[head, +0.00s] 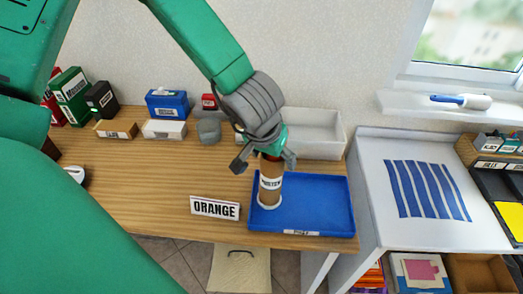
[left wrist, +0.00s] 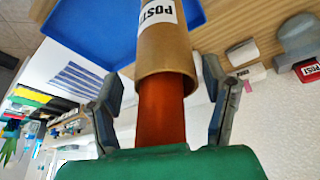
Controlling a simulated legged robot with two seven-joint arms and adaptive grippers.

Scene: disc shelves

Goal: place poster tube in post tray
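The brown poster tube (head: 270,188), with a white label, stands nearly upright on the left part of the blue post tray (head: 325,208). My left gripper (head: 264,162) is above it with its fingers spread around the tube's top. In the left wrist view the cardboard tube (left wrist: 165,55) and a narrower orange-brown section lie between the two fingers (left wrist: 163,105), with gaps on both sides. The blue tray (left wrist: 95,30) lies beyond the tube there. My right gripper is not in view.
An ORANGE sign (head: 215,208) stands left of the tray. A white bin (head: 314,134) is behind it. Small boxes, including a blue one (head: 167,103), line the wall. A white surface with blue strips (head: 427,190) is at right.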

